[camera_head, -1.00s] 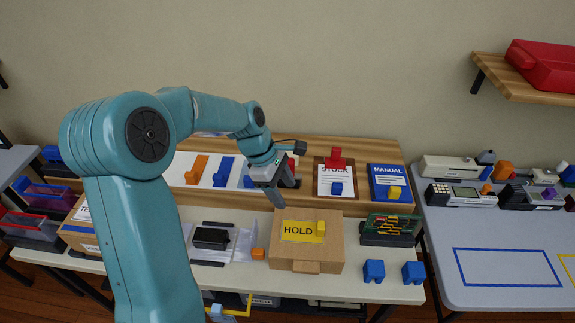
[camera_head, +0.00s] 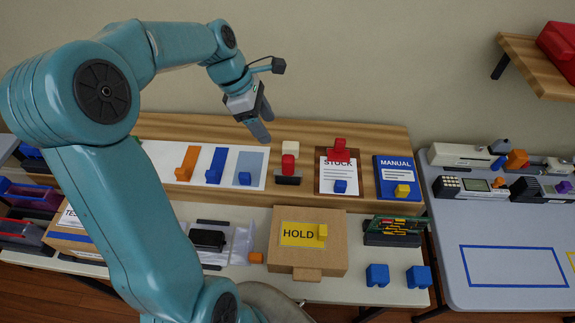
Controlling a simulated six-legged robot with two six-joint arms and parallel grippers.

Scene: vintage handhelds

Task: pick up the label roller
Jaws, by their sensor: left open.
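No piece bears a readable name as the label roller. A small red piece with a white top and a dark grey base (camera_head: 289,167) stands on the wooden riser and may be it, but I cannot tell for sure. My left gripper (camera_head: 264,122) is open and empty. It hangs above the back of the riser, up and to the left of the red piece and apart from it. My right gripper is not in view.
The wooden riser (camera_head: 390,130) also bears a white sheet with orange and blue strips (camera_head: 215,165), a STOCK board (camera_head: 325,185) and a blue MANUAL (camera_head: 400,163). In front stand a HOLD box (camera_head: 285,262) and blue blocks (camera_head: 377,275). A grey table (camera_head: 470,225) is at right.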

